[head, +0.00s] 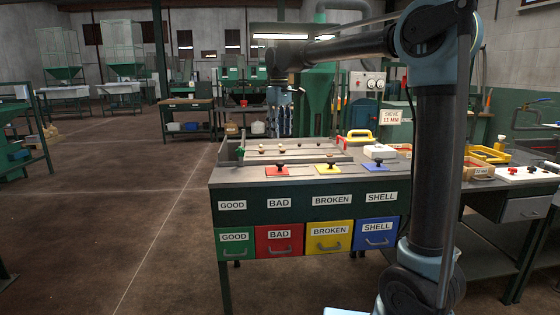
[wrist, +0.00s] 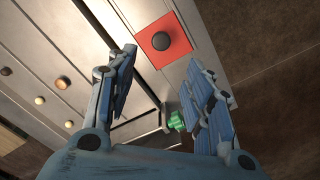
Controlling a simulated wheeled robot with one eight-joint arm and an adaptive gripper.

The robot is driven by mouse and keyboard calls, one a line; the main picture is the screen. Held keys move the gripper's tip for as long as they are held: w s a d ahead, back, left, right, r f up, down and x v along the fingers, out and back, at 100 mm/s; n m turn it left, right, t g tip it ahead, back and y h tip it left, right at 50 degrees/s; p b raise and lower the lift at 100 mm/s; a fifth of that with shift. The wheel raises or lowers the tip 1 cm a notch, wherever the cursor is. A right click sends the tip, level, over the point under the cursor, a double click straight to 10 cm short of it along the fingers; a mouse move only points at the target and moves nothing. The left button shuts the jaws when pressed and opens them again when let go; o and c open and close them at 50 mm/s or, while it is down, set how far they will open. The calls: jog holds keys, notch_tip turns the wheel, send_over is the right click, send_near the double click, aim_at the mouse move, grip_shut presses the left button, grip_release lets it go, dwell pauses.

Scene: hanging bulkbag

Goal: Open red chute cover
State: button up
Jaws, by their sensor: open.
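The red chute cover (head: 277,170) is a flat red plate with a dark round knob. It lies on the front part of the sorting table top, above the red BAD drawer. In the wrist view the red cover (wrist: 146,50) lies flat, at the top of the picture just beyond the gap between the fingers. My gripper (head: 280,134) is open and empty, pointing down above the table, and does not appear to touch the cover. The wrist view shows both blue fingers of my gripper (wrist: 162,58) spread wide apart.
A yellow cover (head: 328,168) and a blue cover (head: 377,163) lie to the right in the same row. A green piece (wrist: 176,120) shows between the fingers. Several small round items rest on the table top behind the covers. A white box (head: 380,151) stands at the back right.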

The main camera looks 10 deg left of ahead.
notch_tip(320, 180, down, 11)
jog(key=shift+f, duration=0.2)
dwell(0.3)
grip_shut()
